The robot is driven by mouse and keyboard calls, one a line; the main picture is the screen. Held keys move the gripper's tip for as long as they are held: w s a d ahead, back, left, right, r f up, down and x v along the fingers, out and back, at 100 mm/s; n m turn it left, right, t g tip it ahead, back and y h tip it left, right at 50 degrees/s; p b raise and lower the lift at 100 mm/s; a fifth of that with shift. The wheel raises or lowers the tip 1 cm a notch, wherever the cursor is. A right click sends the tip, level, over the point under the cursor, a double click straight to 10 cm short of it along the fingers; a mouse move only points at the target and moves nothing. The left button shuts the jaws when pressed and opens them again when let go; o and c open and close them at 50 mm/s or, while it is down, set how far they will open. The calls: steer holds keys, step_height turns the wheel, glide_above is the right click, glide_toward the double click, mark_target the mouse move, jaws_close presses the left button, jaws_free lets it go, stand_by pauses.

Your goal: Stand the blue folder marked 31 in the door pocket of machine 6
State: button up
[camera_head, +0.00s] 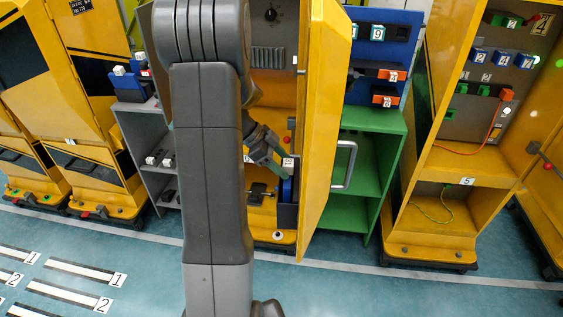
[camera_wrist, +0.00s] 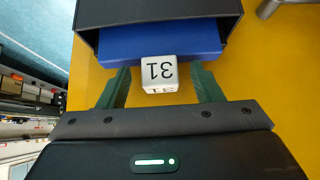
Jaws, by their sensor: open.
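The blue folder (camera_wrist: 160,42) sits inside the dark door pocket (camera_wrist: 88,20) in the wrist view. Its white tag (camera_wrist: 158,72), marked 31 and upside down in that view, sticks out toward my gripper. My gripper (camera_wrist: 161,78) is open, with one green finger on each side of the tag and a visible gap to each. In the head view the folder (camera_head: 287,190) stands in the pocket (camera_head: 288,216) on the inside of the open yellow door (camera_head: 318,120). My gripper (camera_head: 272,151) is beside the tag (camera_head: 289,162). My arm hides part of the machine.
A door handle (camera_head: 345,165) sticks out to the right of the door. A green shelf unit (camera_head: 372,170) stands right behind it. Another open yellow machine, marked 5 (camera_head: 467,181), is farther right. Blue floor with numbered white strips (camera_head: 75,285) is clear at front left.

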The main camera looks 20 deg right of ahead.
steer(key=v, duration=1.3)
steer(key=shift+a+r, duration=0.25)
steer(key=shift+r, duration=0.05)
steer(key=x, duration=1.3)
steer(key=shift+d, duration=0.25)
steer(key=shift+a, duration=0.1)
